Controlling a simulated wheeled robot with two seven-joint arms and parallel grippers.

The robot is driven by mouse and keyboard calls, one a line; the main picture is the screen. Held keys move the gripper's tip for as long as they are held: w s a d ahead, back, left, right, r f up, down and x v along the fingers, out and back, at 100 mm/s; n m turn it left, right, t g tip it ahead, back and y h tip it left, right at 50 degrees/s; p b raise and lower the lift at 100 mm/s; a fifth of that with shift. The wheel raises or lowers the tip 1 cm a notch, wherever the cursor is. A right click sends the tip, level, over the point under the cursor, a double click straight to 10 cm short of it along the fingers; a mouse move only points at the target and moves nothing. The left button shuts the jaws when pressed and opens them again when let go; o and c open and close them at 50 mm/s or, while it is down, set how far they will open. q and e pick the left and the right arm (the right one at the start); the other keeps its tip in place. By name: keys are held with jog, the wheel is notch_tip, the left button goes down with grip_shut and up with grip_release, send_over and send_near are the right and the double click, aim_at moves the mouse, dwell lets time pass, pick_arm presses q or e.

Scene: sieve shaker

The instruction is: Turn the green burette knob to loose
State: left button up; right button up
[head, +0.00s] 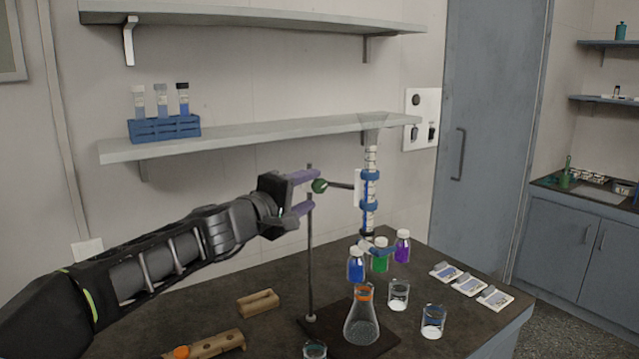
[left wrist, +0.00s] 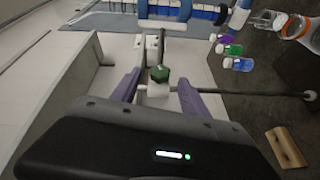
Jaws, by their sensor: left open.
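The green burette knob (head: 319,185) sits on the clamp of the stand, beside the upright rod (head: 310,250). The burette (head: 370,190) with blue liquid stands upright in blue holders to the right of it. My left gripper (head: 306,193) is open, with its purple fingers just left of the knob in the head view. In the left wrist view the green knob (left wrist: 160,74) shows between and just beyond the two open fingers (left wrist: 158,86). I cannot tell whether a finger touches it. My right gripper is not in view.
An orange-necked flask (head: 362,318) stands on the stand's dark base. Blue (head: 356,265), green (head: 380,256) and purple (head: 402,247) bottles and glass beakers (head: 398,294) stand to the right. A shelf (head: 260,134) runs behind the arm. Wooden blocks (head: 258,303) lie on the table below the arm.

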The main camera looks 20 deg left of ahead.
aim_at(315, 189)
pick_arm(q)
jog(key=p+x, duration=0.1)
jog(key=x, duration=0.3)
jog(key=shift+w+d, duration=0.1)
jog(key=shift+w, duration=0.3)
jog(key=shift+f, duration=0.1)
grip_shut()
